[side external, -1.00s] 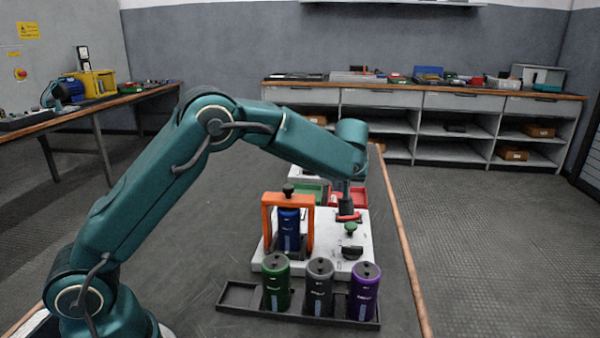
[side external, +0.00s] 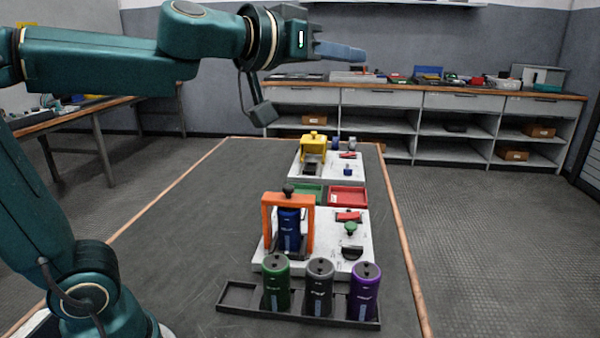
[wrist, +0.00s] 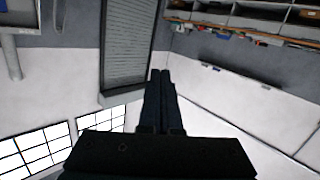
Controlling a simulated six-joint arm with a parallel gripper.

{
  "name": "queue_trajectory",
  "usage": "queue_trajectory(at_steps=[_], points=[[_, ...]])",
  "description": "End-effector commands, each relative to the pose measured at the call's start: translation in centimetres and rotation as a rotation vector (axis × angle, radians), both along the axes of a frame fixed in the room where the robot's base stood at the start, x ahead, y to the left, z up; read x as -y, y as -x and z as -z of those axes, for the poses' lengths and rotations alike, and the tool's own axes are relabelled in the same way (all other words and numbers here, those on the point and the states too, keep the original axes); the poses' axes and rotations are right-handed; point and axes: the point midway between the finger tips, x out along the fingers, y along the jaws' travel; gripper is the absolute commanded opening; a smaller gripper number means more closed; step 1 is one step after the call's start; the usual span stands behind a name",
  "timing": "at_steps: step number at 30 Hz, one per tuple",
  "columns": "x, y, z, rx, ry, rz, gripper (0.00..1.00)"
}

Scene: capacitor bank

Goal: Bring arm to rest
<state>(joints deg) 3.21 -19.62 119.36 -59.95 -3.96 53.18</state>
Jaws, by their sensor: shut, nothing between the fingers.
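My gripper (side external: 340,52) is raised high above the table at the top of the side view, pointing right with its fingers level. In the wrist view its two fingers (wrist: 160,92) lie together, shut with nothing between them. The wrist view shows walls, windows and a shutter, with no work object near the fingers. My arm is bent, with the forearm roughly level over the table's left side.
The table holds an orange frame (side external: 266,222) around a blue capacitor (side external: 289,232), and a black rack (side external: 237,297) with green, grey and purple capacitors. A yellow frame (side external: 313,143) stands farther back. Green and red trays (side external: 347,196) lie between. The air around the gripper is clear.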

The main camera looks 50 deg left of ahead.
Motion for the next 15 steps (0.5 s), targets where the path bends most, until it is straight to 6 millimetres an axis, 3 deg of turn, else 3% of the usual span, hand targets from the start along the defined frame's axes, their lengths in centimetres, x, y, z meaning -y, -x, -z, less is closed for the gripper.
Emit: queue_trajectory(at_steps=[3,6,12,15], points=[[3.4,4.3,3.4,-0.105,-0.056,0.154,0.0],[4.9,8.1,8.4,-0.269,-0.101,0.231,0.0],[3.5,15.4,18.9,-0.673,-0.154,0.207,0.0],[2.1,18.1,22.1,-0.835,-0.155,0.15,0.0]])
